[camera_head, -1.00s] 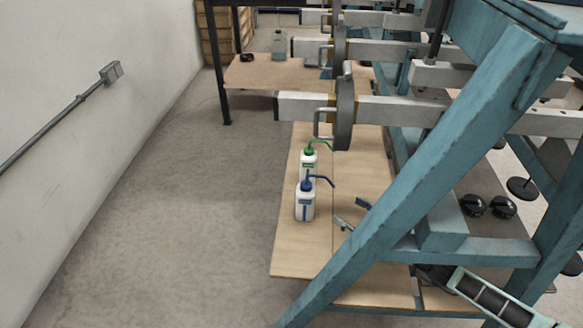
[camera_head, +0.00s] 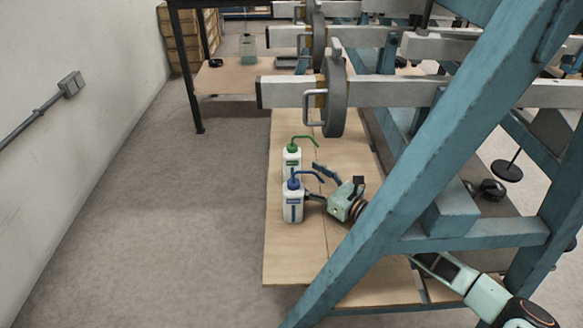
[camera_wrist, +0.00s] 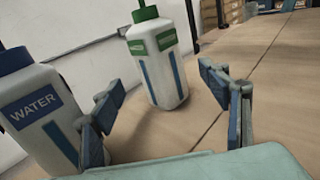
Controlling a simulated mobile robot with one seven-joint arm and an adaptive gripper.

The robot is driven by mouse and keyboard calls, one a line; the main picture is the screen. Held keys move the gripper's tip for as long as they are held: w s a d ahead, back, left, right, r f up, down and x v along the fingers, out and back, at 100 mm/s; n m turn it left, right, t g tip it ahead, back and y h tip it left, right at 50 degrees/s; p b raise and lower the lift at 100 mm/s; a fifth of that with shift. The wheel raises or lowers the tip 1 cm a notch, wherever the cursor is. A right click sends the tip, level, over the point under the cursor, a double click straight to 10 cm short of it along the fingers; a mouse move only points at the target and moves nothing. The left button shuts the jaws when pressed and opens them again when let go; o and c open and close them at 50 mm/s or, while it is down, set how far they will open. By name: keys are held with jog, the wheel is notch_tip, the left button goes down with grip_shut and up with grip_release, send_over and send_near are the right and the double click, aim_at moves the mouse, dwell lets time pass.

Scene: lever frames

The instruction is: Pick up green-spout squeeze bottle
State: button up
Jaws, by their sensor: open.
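The green-spout squeeze bottle (camera_head: 291,167) stands upright on the wooden board, white with a green cap and bent green spout. It also shows in the wrist view (camera_wrist: 161,68), beyond and between my fingers, with clear board around its base. A blue-spout squeeze bottle (camera_head: 293,208) stands just in front of it and hides its lower part in the head view. In the wrist view the blue one (camera_wrist: 38,112), labelled WATER, is at the left, close beside my left finger; I cannot tell if they touch. My gripper (camera_head: 317,184) is open and empty, right of the bottles.
The wooden board (camera_head: 295,257) is bare in front of the bottles. A blue slanted beam (camera_head: 400,190) crosses before my arm. A grey lever wheel with handle (camera_head: 334,95) hangs above and behind the bottles. A table (camera_head: 235,78) stands farther back.

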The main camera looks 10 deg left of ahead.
aim_at(293, 166)
jog(key=shift+b+x, duration=0.8)
jog(key=shift+x, duration=2.25)
jog(key=shift+w, duration=0.1)
jog(key=shift+c, duration=0.4)
jog(key=c, duration=0.7)
jog(key=shift+c, duration=0.6)
jog(key=shift+r, duration=0.2)
